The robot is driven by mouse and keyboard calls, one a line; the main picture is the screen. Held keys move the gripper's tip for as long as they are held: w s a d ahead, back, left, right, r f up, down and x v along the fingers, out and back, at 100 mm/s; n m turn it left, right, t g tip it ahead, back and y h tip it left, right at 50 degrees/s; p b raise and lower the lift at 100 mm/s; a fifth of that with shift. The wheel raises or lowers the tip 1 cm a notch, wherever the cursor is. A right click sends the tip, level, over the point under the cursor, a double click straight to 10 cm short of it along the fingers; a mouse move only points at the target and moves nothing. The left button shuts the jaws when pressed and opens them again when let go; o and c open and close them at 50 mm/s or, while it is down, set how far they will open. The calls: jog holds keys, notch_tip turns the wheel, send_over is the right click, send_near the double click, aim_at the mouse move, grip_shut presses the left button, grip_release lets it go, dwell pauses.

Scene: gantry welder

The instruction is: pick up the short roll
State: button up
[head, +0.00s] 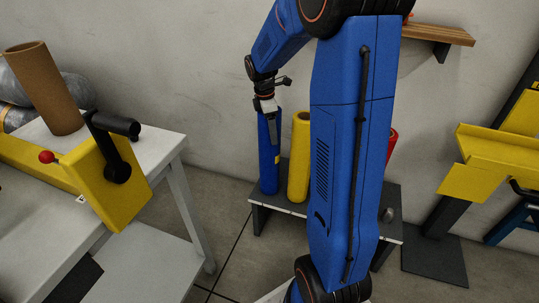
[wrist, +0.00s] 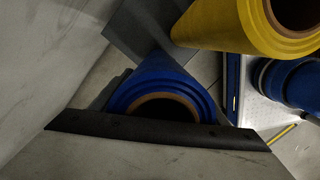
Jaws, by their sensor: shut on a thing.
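A blue roll (head: 268,165) stands upright at the left end of a low dark bench (head: 263,209). My gripper (head: 268,108) is at its top end, pointing down, shut on the roll's upper part. In the wrist view the blue roll (wrist: 150,80) shows its brown core end, partly covered by a dark bar across it. A yellow roll (head: 299,160) stands close to its right. A red roll (head: 392,142) shows partly behind my arm. I cannot tell which roll is the shortest, or whether the blue one touches the bench.
A white table (head: 165,142) at the left bears a yellow machine part (head: 118,190) with a black handle, a brown tube (head: 45,90) and grey wrapped rolls (head: 78,88). A wooden shelf (head: 440,36) is on the wall. A yellow frame (head: 490,160) stands at the right.

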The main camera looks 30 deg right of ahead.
jog(key=shift+r, duration=0.15)
notch_tip(320, 180, up, 10)
dwell(0.7)
